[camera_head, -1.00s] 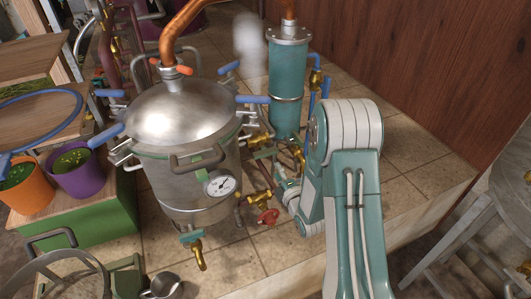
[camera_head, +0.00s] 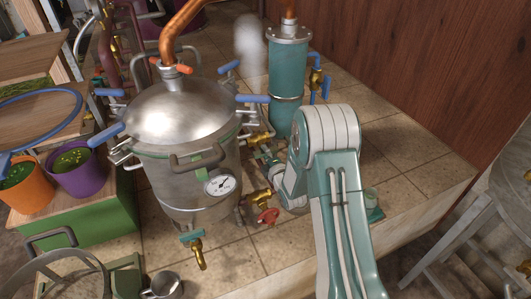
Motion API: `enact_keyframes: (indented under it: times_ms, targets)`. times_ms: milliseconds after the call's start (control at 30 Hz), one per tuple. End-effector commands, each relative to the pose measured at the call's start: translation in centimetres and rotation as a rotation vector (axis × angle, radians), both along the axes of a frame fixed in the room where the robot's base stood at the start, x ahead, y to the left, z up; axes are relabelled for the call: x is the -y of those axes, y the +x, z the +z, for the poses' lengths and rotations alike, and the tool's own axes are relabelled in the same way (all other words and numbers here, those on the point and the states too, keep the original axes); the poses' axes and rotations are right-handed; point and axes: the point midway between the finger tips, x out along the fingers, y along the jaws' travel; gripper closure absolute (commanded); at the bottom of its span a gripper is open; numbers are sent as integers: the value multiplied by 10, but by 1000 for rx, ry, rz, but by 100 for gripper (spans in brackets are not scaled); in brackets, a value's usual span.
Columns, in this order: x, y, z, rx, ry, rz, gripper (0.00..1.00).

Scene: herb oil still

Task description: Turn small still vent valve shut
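The small still is a steel pot (camera_head: 180,140) with a domed lid, blue clamp handles and a dial gauge (camera_head: 220,184). A copper pipe (camera_head: 190,18) rises from its lid. A brass valve with a red handle (camera_head: 267,216) sits low at the pot's right, and a brass tap with a teal handle (camera_head: 194,248) at its front. I cannot tell which valve is the vent. A white vapour puff (camera_head: 249,38) hangs behind the pot. My arm reaches in from the lower right, its wrist bent toward the pot's right side. My gripper's fingers are mostly hidden among the pipework.
A teal cylinder (camera_head: 287,85) stands behind on the tiled top, with a blue-handled brass valve (camera_head: 317,78) beside it. Orange (camera_head: 27,190) and purple (camera_head: 80,175) pots stand left. A metal cup (camera_head: 162,285) is in front.

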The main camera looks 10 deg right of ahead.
Motion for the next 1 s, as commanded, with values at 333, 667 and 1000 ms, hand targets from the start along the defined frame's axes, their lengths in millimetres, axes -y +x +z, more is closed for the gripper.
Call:
enact_keyframes:
  times_ms: [333,667,1000]
  targets:
    - [0,0,-1,-4,5,0,100]
    - [1,0,-3,-31,127,-1,100]
    - [0,0,-4,-93,419,-2,100]
